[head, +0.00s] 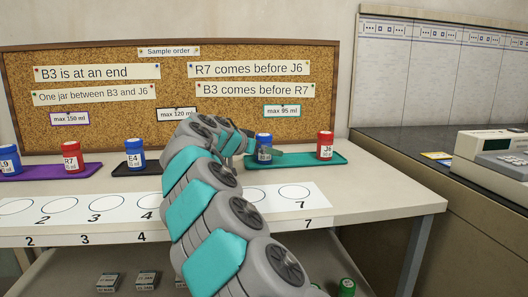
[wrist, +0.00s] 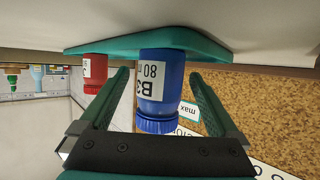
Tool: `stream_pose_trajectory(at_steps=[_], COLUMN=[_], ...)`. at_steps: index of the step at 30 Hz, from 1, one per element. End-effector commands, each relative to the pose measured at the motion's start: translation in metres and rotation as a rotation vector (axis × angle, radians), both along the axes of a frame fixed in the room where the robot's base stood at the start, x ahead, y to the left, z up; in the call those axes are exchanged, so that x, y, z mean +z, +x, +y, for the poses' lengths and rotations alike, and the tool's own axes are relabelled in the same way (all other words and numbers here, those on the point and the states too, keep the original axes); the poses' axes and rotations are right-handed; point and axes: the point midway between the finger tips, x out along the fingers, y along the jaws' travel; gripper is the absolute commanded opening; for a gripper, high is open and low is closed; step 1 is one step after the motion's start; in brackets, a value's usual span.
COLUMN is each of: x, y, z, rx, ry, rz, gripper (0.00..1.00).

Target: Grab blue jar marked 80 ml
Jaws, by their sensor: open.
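The blue jar marked B3, 80 ml (wrist: 160,84) stands on the teal tray (wrist: 120,42); the wrist view shows it upside down. My gripper (wrist: 160,75) is open, with one finger on each side of the jar. Small gaps show between the fingers and the jar, and I see no grip on it.
A red jar J6 (head: 325,145) stands on the same teal tray, right of the blue jar. A blue jar E4 (head: 135,153) is on a black tray, and a red jar R7 (head: 70,157) on a purple tray. The corkboard (head: 110,100) stands close behind.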

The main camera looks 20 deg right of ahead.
Motion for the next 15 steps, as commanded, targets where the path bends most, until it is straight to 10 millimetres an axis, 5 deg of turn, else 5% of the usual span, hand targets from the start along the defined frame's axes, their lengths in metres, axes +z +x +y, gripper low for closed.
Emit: stream_pose_trajectory(at_steps=[4, 15], x=[0.0002, 0.0001], y=[-0.0002, -0.0002], z=[0.0003, 0.0002], rx=[0.000, 0.000], ry=[0.000, 0.000], rz=[0.000, 0.000], gripper=[0.96, 0.54])
